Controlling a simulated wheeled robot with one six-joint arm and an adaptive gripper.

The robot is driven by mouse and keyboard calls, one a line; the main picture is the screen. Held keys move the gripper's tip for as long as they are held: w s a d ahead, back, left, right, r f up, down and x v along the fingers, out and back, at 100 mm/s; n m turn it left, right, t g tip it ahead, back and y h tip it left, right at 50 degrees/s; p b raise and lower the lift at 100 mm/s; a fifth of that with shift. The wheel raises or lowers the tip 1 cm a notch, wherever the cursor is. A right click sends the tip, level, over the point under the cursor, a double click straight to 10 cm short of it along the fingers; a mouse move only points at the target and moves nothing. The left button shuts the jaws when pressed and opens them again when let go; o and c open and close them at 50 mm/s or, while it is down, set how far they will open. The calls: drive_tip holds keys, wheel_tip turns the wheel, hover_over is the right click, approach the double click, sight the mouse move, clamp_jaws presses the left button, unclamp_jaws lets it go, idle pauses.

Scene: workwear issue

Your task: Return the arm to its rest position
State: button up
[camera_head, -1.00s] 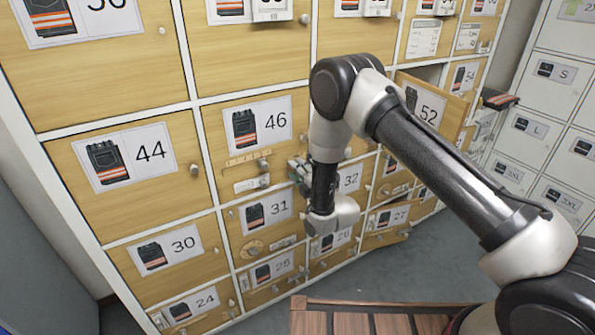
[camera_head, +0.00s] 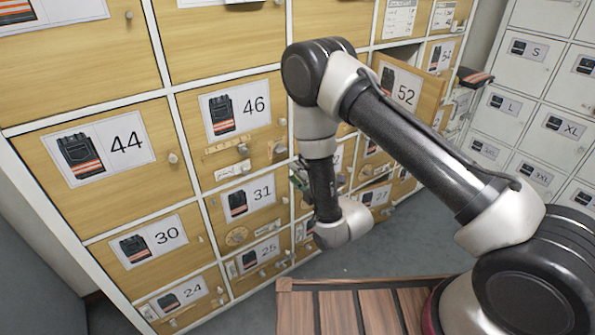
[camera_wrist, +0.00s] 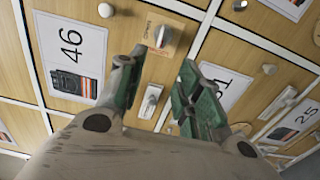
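My gripper shows in the wrist view (camera_wrist: 155,95) with its two green-padded fingers spread apart and nothing between them. Beyond the gap are the wooden fronts of the locker wall. In the head view my gripper (camera_head: 300,178) is partly hidden behind my wrist and hangs in front of the lockers, right of door 46 (camera_head: 275,110) and door 31 (camera_head: 270,195). My arm is bent, with its elbow high and the forearm pointing down. I cannot tell the exact gap between the fingers and the doors.
Door 52 (camera_head: 425,95) stands ajar at the right. A dark item with orange stripes (camera_head: 475,77) sticks out beside it. White lockers with size labels (camera_head: 545,115) stand further right. A slatted wooden bench (camera_head: 335,312) is low in front. Grey floor (camera_head: 370,262) lies between.

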drive_tip(key=s+d+f+m+g+h, duration=0.2)
drive_tip(key=s+f+m+g+h, duration=0.15)
drive_tip(key=f, duration=0.45)
drive_tip(key=s+d+f+m+g+h, duration=0.25)
drive_tip(key=f+m+g, duration=0.2)
drive_tip(key=f, duration=0.35)
drive_tip(key=s+d+r+m+g+h, duration=0.1)
drive_tip(key=s+d+r+m, duration=0.4)
drive_tip(key=r, duration=1.1)
drive_tip(key=s+d+r+m+h, duration=0.1)
drive_tip(key=s+d+r+m, duration=0.5)
drive_tip(key=s+d+r, duration=0.5)
drive_tip(key=s+d+r+m+g+h, duration=0.1)
drive_tip(key=s+d+r+m, duration=0.5)
drive_tip(key=d+r, duration=0.8)
wheel_tip(320, 180, up, 7)
drive_tip(key=shift+s+d+f+g+h, duration=0.1)
drive_tip(key=shift+s+d+g+h, duration=0.3)
drive_tip(key=shift+s, duration=0.6)
